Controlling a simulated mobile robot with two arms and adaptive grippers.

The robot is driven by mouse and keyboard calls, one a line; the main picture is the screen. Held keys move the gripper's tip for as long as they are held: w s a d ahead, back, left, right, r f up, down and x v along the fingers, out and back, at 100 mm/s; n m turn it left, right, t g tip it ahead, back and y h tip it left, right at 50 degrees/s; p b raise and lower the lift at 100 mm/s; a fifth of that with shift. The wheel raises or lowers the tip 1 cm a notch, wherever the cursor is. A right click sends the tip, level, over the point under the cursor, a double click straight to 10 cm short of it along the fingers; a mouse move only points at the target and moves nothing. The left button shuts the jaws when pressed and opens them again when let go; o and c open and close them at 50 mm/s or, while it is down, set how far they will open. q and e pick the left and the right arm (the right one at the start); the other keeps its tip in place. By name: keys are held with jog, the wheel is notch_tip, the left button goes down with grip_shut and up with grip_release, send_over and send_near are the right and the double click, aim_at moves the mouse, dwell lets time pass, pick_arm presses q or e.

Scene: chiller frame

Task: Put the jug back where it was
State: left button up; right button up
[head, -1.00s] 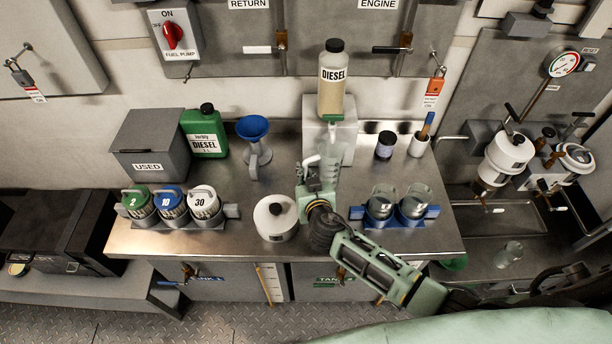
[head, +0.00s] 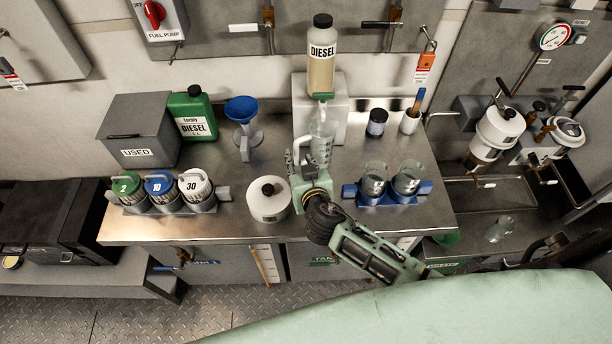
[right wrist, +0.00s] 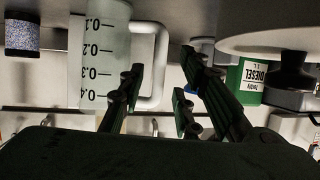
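The jug (head: 324,143) is clear, with dark graduation marks and a handle. It stands upright on the steel bench, below the spout of the DIESEL bottle (head: 322,62). In the right wrist view the jug (right wrist: 98,50) appears upside down with its pale handle (right wrist: 157,60) beside it. My right gripper (head: 302,160) is at the jug's near left side. In the right wrist view its fingers (right wrist: 162,80) are apart, with the handle showing in the gap between them. I cannot tell if a finger touches the jug. My left gripper is not in view.
A white lidded pot (head: 268,205) stands close left of my right gripper. A blue rack (head: 425,188) with two glass beakers is to the right. A blue funnel (head: 243,110), green can (head: 192,115) and USED box (head: 140,135) stand at the back left. Bare bench lies between.

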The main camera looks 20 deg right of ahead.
jog(key=b+v, duration=0.1)
jog(key=v, duration=0.7)
